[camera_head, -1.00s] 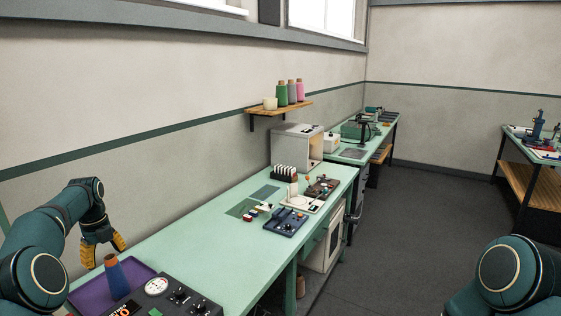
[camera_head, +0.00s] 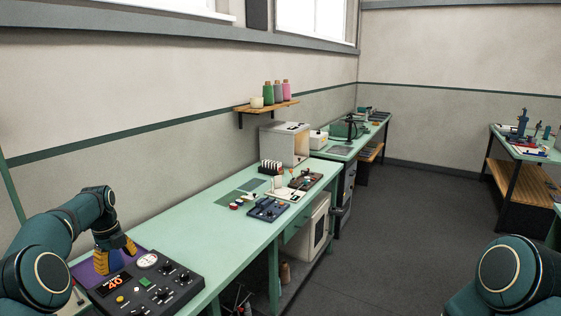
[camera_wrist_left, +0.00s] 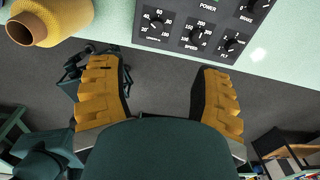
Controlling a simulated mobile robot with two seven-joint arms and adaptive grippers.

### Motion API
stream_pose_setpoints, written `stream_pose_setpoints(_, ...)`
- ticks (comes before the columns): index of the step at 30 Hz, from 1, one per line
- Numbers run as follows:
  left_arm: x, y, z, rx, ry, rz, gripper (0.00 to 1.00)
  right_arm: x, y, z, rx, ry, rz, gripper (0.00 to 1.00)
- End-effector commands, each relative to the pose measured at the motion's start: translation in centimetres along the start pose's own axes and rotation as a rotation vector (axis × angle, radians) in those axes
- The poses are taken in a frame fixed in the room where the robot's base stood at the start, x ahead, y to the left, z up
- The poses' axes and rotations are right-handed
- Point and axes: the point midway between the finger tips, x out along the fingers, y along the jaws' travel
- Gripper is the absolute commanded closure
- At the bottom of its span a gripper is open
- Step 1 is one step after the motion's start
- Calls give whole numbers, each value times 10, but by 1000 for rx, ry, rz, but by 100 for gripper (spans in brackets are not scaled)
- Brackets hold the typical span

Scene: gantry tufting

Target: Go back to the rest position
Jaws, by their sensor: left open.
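An orange-yellow cone-shaped piece (camera_wrist_left: 52,18) shows at the upper left of that view, apart from the fingers. The cone is mostly hidden by my gripper in the head view. My right arm shows only partly at the lower right; its gripper is out of view.
The control box with its knobs shows close ahead of the fingers in the wrist view (camera_wrist_left: 190,30). The long green bench (camera_head: 185,232) is bare in its middle. A blue tray of parts (camera_head: 268,209) and a white boxy machine (camera_head: 283,143) stand farther along. Dark floor (camera_head: 400,240) is open at right.

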Motion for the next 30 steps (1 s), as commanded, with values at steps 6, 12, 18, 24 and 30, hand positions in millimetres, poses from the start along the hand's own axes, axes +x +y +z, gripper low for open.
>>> stream_pose_setpoints(6, 76, -34, -53, -200, 46, -52, 35, 15, 4, 2, -2, -2, 1, 53)
stream_pose_setpoints(12, 162, -56, -136, -499, 134, -99, 35, 31, 10, 6, -2, -5, 3, 53)
stream_pose_setpoints(18, 242, -48, -241, -898, 252, -100, 35, 49, 16, 9, -3, -8, 6, 53)
stream_pose_setpoints(24, 298, -6, -342, -1332, 353, -45, 35, 66, 23, 13, -3, -12, 8, 53)
stream_pose_setpoints(30, 327, 59, -421, -1761, 404, 36, 35, 82, 28, 16, -4, -15, 11, 53)
